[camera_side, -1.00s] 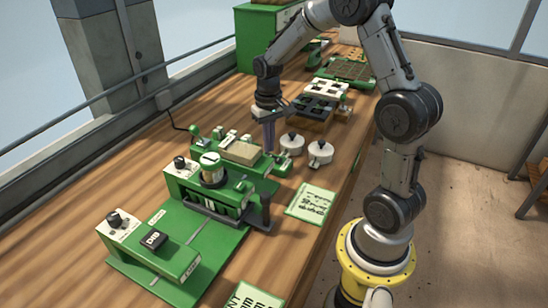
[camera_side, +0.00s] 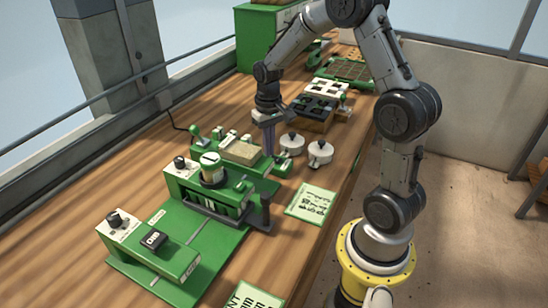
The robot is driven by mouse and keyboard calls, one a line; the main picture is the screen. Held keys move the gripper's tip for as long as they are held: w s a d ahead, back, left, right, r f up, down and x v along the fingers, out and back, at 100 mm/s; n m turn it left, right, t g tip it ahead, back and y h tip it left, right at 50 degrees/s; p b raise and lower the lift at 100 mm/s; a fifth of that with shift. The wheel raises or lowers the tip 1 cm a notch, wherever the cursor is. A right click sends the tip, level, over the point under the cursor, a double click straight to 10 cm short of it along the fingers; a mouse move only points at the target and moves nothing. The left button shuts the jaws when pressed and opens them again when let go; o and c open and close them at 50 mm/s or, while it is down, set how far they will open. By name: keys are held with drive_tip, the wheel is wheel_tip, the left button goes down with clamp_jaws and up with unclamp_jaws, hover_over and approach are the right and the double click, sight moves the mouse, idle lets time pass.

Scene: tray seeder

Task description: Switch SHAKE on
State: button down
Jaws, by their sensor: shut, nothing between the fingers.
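My gripper (camera_side: 268,150) points down, shut and empty, behind the green seeder at the right end of the tan block (camera_side: 241,152). Its tips are close to the green parts there; I cannot tell whether they touch. The green seeder (camera_side: 195,245) stands on the bench, with a black knob (camera_side: 116,220) on its front white panel and a second knob (camera_side: 180,163) farther back. A green-handled lever (camera_side: 195,131) stands at the back left. The labels are too small to read, so I cannot tell which control is SHAKE.
A printed green-edged card (camera_side: 312,204) lies at the front right. Bare wooden bench (camera_side: 60,215) is free at the left.

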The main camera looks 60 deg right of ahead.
drive_tip(key=shift+f, duration=0.3)
drive_tip(key=shift+r, duration=3.5)
drive_tip(key=s+a+r+n+t, duration=0.35)
drive_tip(key=s+a+r, duration=0.25)
drive_tip(key=a+r, duration=0.55)
drive_tip(key=s+a+f+n+t, duration=0.2)
drive_tip(key=s+a, duration=0.2)
drive_tip(key=s, duration=0.8)
drive_tip(key=shift+f, duration=0.15)
